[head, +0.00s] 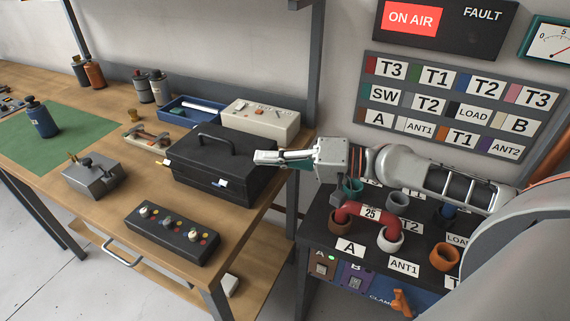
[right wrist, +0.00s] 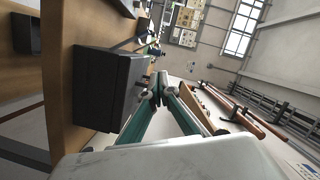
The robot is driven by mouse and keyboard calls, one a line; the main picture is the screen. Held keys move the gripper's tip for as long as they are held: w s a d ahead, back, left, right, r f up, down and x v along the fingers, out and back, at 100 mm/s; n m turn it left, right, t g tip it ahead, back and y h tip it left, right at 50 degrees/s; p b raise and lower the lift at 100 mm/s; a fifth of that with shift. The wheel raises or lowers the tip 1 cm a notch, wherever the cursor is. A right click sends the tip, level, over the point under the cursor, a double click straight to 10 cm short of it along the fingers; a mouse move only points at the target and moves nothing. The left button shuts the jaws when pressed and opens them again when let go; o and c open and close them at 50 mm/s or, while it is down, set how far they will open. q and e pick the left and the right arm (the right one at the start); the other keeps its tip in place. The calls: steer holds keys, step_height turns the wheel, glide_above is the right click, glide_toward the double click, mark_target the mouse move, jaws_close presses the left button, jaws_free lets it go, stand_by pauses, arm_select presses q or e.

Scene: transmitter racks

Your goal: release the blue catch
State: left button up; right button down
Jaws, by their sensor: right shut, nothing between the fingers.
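A black case (head: 205,172) with a top handle stands on the wooden bench, lid down. A small pale, bluish catch (head: 222,183) shows on its front face, and a yellowish part sticks out at its left end. Whether the catch is fastened is too small to tell. My right gripper (head: 258,158) is shut and empty, its tips at the case's right end; I cannot tell whether they touch it. The case (right wrist: 103,88) also shows in the right wrist view, just left of the shut fingertips (right wrist: 158,92). My left gripper is not in view.
A black control box (head: 172,233) with knobs lies in front of the case. A beige instrument (head: 262,118) and a blue tray (head: 195,108) stand behind it. Right of the bench, a dark rack (head: 318,222) holds a red pipe (head: 370,212) and several cups, under my right arm.

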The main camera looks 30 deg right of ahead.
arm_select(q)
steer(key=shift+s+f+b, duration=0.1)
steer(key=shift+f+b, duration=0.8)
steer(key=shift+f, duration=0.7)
arm_select(e)
steer(key=shift+v, duration=1.9)
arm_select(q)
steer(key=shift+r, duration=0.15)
arm_select(e)
steer(key=shift+s, duration=0.1)
